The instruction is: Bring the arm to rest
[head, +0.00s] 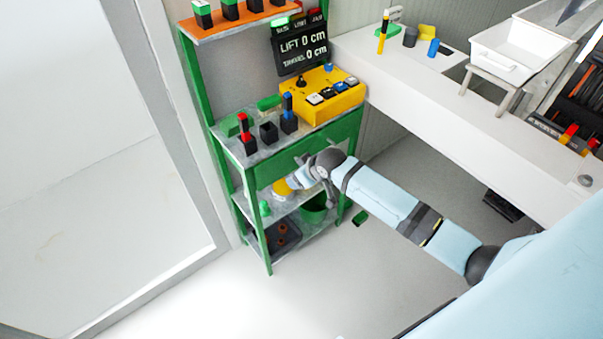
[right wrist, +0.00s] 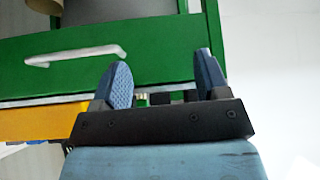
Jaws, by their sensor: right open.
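My right arm reaches in from the right in the head view, with its wrist in front of the green rack (head: 253,185), below the middle shelf. My right gripper (right wrist: 163,66) is open in the right wrist view, with two blue pads apart and nothing between them. Behind the pads is a green drawer front (right wrist: 165,48) with a white handle (right wrist: 75,56). I cannot tell whether the pads touch it. In the head view the fingertips are hard to make out. My left gripper is not in view.
A yellow control box (head: 333,103) and dark holders (head: 268,132) stand on the rack's middle shelf. A "LIFT 0 cm" display (head: 300,47) hangs behind. A white counter (head: 440,115) with a white bin (head: 515,55) runs along the right. The floor (head: 200,300) in front is clear.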

